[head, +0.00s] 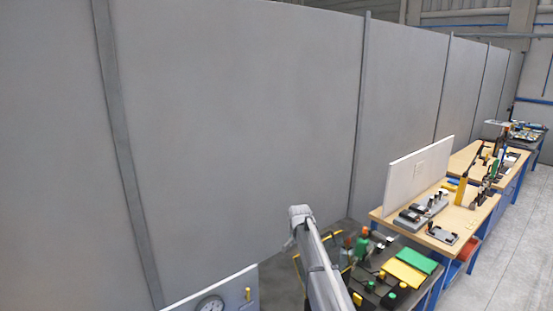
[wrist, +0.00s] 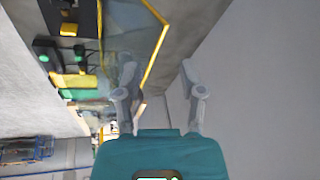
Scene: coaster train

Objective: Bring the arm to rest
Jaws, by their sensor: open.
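My gripper (wrist: 160,80) shows in the wrist view, its two pale fingers spread apart with nothing between them. Its teal body fills the bottom middle of that view. In the head view my grey arm (head: 318,262) rises from the bottom edge, right of the middle, and bends at its top in front of the grey wall. The gripper itself cannot be made out in the head view.
A dark table (head: 385,268) with green and yellow pieces stands just right of my arm. Behind it is a wooden workbench (head: 468,215) with a white upright board (head: 418,172). Grey partitions (head: 240,120) line the back.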

